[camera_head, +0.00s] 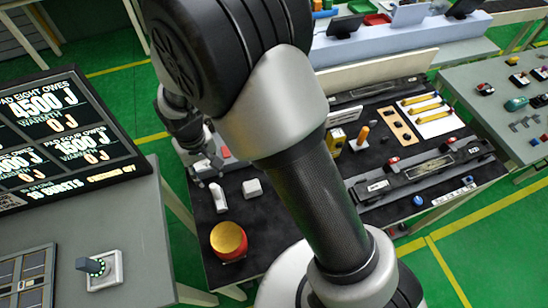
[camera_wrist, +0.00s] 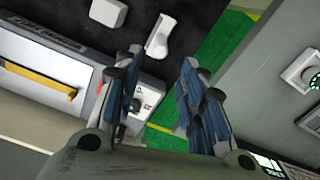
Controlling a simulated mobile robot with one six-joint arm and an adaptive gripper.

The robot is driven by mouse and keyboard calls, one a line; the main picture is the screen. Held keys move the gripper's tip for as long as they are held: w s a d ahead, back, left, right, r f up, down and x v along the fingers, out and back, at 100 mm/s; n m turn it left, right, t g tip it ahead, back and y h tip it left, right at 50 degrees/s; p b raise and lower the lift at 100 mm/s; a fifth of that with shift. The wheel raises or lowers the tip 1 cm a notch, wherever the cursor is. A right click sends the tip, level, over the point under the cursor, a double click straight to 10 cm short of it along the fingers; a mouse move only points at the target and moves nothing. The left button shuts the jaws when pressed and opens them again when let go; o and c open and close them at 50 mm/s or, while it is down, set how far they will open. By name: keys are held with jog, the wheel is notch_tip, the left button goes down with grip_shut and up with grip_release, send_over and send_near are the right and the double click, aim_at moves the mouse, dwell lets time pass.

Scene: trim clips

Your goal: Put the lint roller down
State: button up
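My gripper (camera_wrist: 162,60) is open in the wrist view, with its two blue-padded fingers apart and nothing held between them. In the head view my gripper (camera_head: 190,138) is over the left end of the black-topped table, partly hidden by my arm. A white elongated piece with a rounded end (camera_wrist: 160,36) lies on the table just beyond the fingertips. It also shows in the head view (camera_head: 218,198). I cannot tell whether this piece is the lint roller. No other thing is clearly a lint roller.
A white block (camera_head: 252,188) and a red-and-yellow round button (camera_head: 229,240) are on the black table. A pale device with a yellow strip (camera_wrist: 40,84) is left of the fingers. A grey bench with a screen (camera_head: 65,135) stands left, across a green floor gap.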

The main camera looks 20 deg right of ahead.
jog(key=s+d+r+m+t, duration=0.1)
jog(key=s+d+r, duration=0.1)
jog(key=d+r, duration=0.55)
jog(key=s+d+r+m+t, duration=0.1)
jog(key=s+d+r, duration=0.25)
jog(key=r, duration=0.65)
jog(key=s+d+r+t, duration=0.1)
jog(key=s+d+r, duration=0.2)
jog(key=s, duration=0.3)
jog(key=s+d+r+m+t, duration=0.1)
jog(key=s+d+r, duration=0.2)
jog(key=s+d, duration=0.3)
jog(key=shift+s+d+r+m+t, duration=0.25)
jog(key=shift+s+r+m+t, duration=0.1)
jog(key=shift+s, duration=0.1)
